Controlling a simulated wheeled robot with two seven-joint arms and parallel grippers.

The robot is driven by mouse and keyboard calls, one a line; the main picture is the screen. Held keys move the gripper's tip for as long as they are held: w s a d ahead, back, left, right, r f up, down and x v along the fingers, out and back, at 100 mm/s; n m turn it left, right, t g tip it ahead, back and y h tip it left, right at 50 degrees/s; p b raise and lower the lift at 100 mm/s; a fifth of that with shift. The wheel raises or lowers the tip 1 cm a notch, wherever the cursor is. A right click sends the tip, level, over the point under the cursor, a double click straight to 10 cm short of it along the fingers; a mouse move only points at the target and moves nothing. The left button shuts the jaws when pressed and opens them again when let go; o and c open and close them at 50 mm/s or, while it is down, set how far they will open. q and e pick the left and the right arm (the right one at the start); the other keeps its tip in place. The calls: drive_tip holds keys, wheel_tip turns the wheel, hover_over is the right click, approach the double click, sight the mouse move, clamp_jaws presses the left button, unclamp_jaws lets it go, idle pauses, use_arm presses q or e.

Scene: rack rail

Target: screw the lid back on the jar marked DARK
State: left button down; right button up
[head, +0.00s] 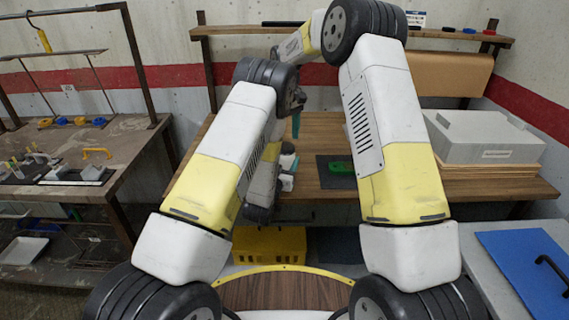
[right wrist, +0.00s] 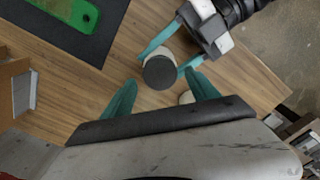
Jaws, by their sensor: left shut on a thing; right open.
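In the right wrist view, a pale round jar (right wrist: 159,52) with a dark, flat, round top (right wrist: 160,73) stands over the wooden table. I cannot tell whether that dark disc is a lid or the jar's open mouth, and no DARK marking is readable. My left gripper (right wrist: 162,64) is shut on the jar, with its teal fingers on either side. My right gripper (right wrist: 161,79) is open above the jar, its fingers apart and not touching it. In the head view, my arms mostly hide the jar; one teal right finger (head: 296,125) points down.
A pale round thing (right wrist: 187,97) is partly hidden behind a right finger. A green item (right wrist: 68,12) lies on a dark mat (right wrist: 95,42). A cardboard box (right wrist: 14,72) is at the left. In the head view, a grey case (head: 475,140) stands at the table's right.

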drive_tip(key=shift+f, duration=1.2)
drive_tip(key=c, duration=1.5)
drive_tip(key=o, duration=1.7)
drive_tip(key=shift+c, duration=0.2)
wheel_tip(320, 180, up, 12)
use_arm(q)
drive_tip(key=shift+c, duration=2.1)
unclamp_jaws()
